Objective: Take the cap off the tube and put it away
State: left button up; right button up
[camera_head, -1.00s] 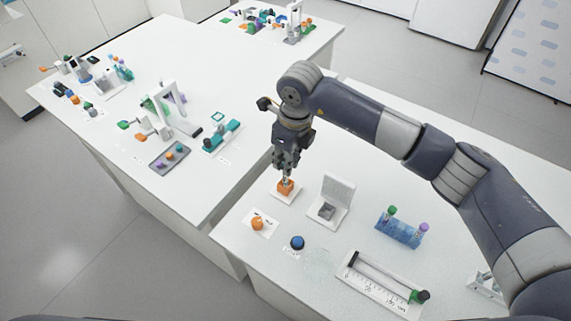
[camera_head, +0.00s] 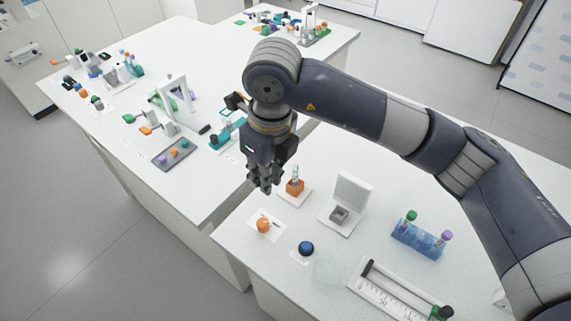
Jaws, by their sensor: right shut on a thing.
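A small clear tube (camera_head: 295,172) stands upright in an orange block (camera_head: 295,188) on a white plate, and no cap shows on its top. My right gripper (camera_head: 265,188) is just left of the tube and apart from it, pointing down above the white table. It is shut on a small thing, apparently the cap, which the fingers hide. My left gripper is not in view.
An orange piece (camera_head: 263,226) lies on a white card below my gripper.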

jog(key=s+a+r, duration=0.3)
jog(key=s, duration=0.1)
jog(key=shift+s+r+b, duration=0.25)
jog(key=shift+r+b, duration=0.05)
jog(key=shift+b, duration=0.1)
dwell(0.4)
